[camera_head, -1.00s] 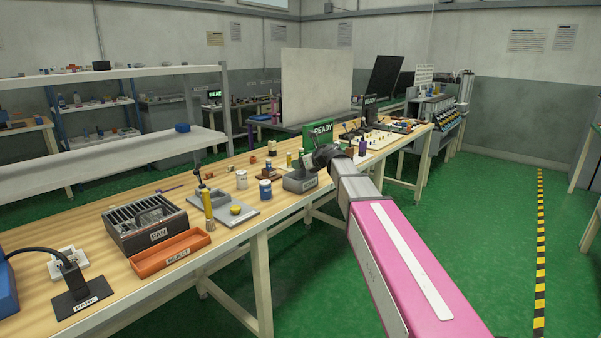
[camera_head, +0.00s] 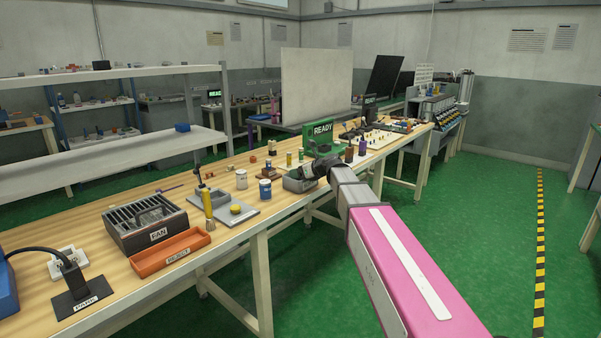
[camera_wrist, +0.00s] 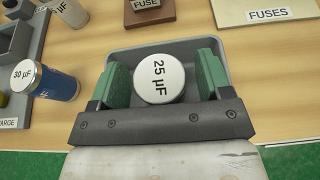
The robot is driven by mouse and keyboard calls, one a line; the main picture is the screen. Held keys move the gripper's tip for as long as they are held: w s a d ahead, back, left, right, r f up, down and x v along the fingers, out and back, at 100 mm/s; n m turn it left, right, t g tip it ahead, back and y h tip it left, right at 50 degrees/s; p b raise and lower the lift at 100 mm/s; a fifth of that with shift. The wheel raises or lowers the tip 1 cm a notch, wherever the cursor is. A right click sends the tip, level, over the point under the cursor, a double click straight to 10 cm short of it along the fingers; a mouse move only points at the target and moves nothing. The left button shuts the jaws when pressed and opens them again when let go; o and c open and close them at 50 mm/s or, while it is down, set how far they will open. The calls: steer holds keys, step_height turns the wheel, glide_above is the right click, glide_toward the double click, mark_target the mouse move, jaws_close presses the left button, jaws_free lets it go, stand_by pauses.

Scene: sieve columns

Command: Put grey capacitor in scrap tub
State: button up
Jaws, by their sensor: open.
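A capacitor with a pale top marked 25 µF (camera_wrist: 160,79) stands upright between my gripper's green-padded fingers in the wrist view. Small gaps show on both sides of it; its body is hidden, so I cannot see its side colour. My gripper (camera_wrist: 163,84) is open. A grey tub (camera_wrist: 140,53) surrounds the capacitor and the fingers from above. In the head view the tub (camera_head: 293,187) sits near the bench's front edge, with my gripper (camera_head: 308,172) low over it and the capacitor not distinguishable.
A blue 30 µF capacitor (camera_wrist: 50,84) and a paler capacitor (camera_wrist: 72,12) stand to the left. A brown fuse block (camera_wrist: 147,12) and a fuses board (camera_wrist: 262,10) lie beyond the tub. The orange reject tray (camera_head: 170,252) and fan box (camera_head: 143,220) are farther left.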

steer(key=shift+r, duration=0.1)
steer(key=v, duration=1.2)
steer(key=s+d+f+n+g+h, duration=0.25)
steer(key=s+f+n, duration=0.35)
steer(key=f, duration=0.4)
steer(key=s+d+f+n+g+h, duration=0.2)
steer(key=s+d+f+n+h, duration=0.15)
steer(key=s+f+n, duration=0.5)
steer(key=s+d+f+n+g+h, duration=0.4)
steer(key=s+d+f+n, duration=0.5)
steer(key=f, duration=0.5)
steer(key=s+n, duration=0.2)
steer(key=shift+s+d+h, duration=0.2)
steer(key=shift+s+h, duration=0.2)
